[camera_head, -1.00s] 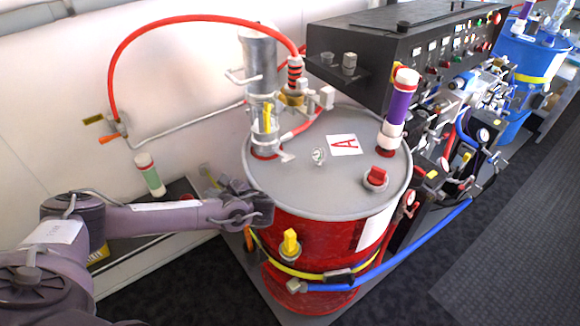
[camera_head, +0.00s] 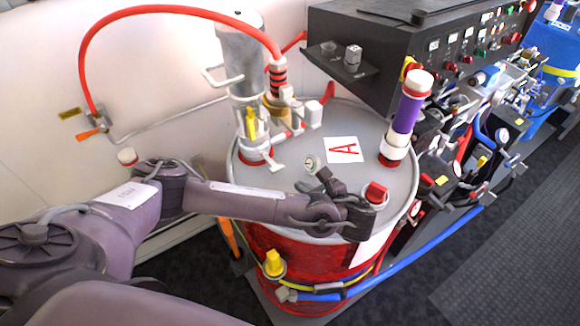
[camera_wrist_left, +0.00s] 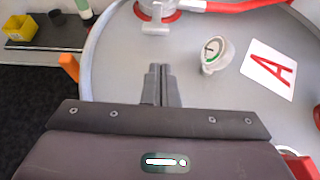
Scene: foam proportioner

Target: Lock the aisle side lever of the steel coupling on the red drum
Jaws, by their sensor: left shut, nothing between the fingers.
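The red drum (camera_head: 300,252) has a grey lid with a white card marked with a red A (camera_head: 344,149). The steel coupling (camera_head: 254,150) sits at the pump's foot on the lid's left, around a red ring. A small pale lever (camera_head: 278,164) sticks out from its near right side; it also shows at the top of the left wrist view (camera_wrist_left: 155,20). I cannot tell whether it is locked. My left gripper (camera_head: 318,178) is over the lid, right of the coupling and apart from it. Its fingers (camera_wrist_left: 160,72) are shut and empty. My right gripper is out of view.
A round gauge (camera_wrist_left: 214,52) stands on the lid close to my left fingers. A red cap (camera_head: 375,194) and a purple-and-white tube (camera_head: 405,120) stand on the right. A red hose (camera_head: 180,12) arches over the pump. A black control panel (camera_head: 430,50) stands behind.

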